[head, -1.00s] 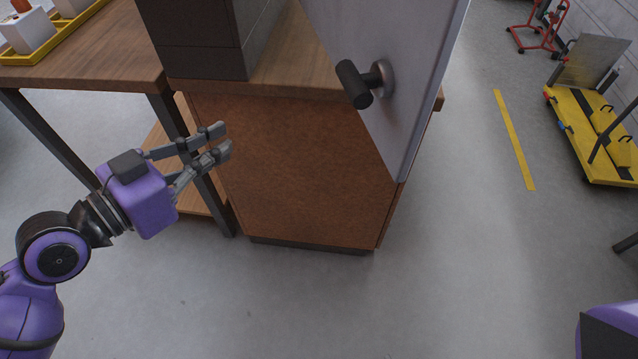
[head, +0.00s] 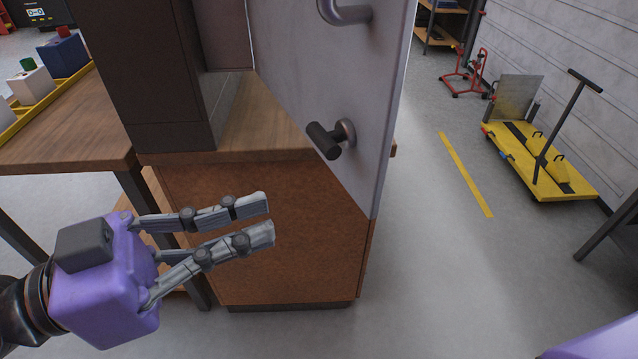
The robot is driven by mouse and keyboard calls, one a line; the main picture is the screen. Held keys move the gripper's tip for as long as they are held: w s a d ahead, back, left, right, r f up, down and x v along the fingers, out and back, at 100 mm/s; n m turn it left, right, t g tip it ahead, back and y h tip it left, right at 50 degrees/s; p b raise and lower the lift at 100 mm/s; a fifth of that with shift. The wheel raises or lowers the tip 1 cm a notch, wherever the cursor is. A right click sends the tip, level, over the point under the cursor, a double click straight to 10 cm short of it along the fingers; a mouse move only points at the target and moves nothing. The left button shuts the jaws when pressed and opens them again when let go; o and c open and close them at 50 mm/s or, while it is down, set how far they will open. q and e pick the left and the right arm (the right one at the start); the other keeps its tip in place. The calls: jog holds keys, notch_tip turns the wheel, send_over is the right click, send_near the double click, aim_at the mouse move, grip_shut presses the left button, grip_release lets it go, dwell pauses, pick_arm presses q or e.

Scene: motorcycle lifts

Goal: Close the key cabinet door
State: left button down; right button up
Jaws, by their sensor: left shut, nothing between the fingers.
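The key cabinet (head: 165,85) is a dark brown box on a wooden counter. Its grey door (head: 375,120) stands open, swung out to the right and reaching past the counter's front edge. A black T-shaped knob (head: 325,140) and a curved grey handle (head: 345,14), cut off by the top edge, are on the door. My left gripper (head: 267,219) comes in from the left, below and left of the knob, in front of the counter's brown front panel. My right gripper is not in view.
The wooden counter (head: 260,125) stands under the cabinet and door. A wooden table (head: 75,125) with a yellow tray (head: 45,100) is at left. A yellow lift platform (head: 565,180) stands at right. Grey floor lies clear between counter and platform.

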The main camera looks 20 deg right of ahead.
aim_at(360, 191)
pick_arm(q)
jog(key=d, duration=0.3)
jog(key=d+p, duration=0.1)
jog(key=d, duration=0.1)
jog(key=w+d+p, duration=0.1)
jog(key=d, duration=0.2)
jog(key=shift+d+r, duration=0.2)
jog(key=shift+d, duration=0.1)
jog(key=shift+d+f+p, duration=0.15)
jog(key=shift+d+p, duration=0.3)
jog(key=shift+d+f, duration=0.1)
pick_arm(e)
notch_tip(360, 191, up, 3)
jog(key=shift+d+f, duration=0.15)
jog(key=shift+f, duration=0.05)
pick_arm(q)
jog(key=shift+w+d, duration=0.1)
jog(key=shift+d, duration=0.05)
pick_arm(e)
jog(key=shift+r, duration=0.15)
